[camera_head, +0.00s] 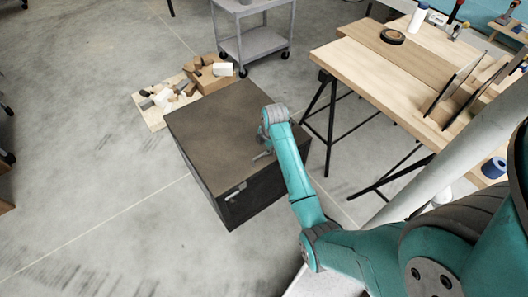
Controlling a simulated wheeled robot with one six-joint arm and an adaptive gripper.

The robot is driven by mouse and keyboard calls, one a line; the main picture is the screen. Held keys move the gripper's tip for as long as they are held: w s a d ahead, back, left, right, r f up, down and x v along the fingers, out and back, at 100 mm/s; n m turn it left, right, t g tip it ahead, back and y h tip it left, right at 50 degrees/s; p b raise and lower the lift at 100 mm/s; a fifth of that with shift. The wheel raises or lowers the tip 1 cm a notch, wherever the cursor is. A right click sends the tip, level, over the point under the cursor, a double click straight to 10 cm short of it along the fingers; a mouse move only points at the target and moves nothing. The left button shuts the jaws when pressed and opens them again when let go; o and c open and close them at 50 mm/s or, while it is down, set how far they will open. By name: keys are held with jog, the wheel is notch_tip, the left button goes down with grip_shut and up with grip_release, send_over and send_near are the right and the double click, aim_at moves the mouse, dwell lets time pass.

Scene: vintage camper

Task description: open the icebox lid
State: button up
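The icebox (222,130) is a dark box with a brown-grey flat top, standing on the floor in the middle of the head view. Its lid looks shut, with no gap that I can make out. A small light metal latch or handle (235,191) shows on its front face, near the top edge. My gripper (262,155) is small in the picture, over the right part of the lid, to the right of and above the latch. My wrist partly covers it, and I cannot tell whether its fingers are open or touch the lid.
A wooden workbench (350,66) on black trestle legs stands right of the icebox, with tape and tools on it. A grey cart (254,43) stands behind. Wooden blocks and a carton (212,78) lie at the icebox's far left.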

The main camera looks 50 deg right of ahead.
jog(key=x, duration=0.3)
jog(key=d+x, duration=0.1)
jog(key=x, duration=0.5)
jog(key=shift+w+d+f, duration=0.15)
jog(key=shift+w+d, duration=0.1)
jog(key=shift+d, duration=0.15)
grip_shut()
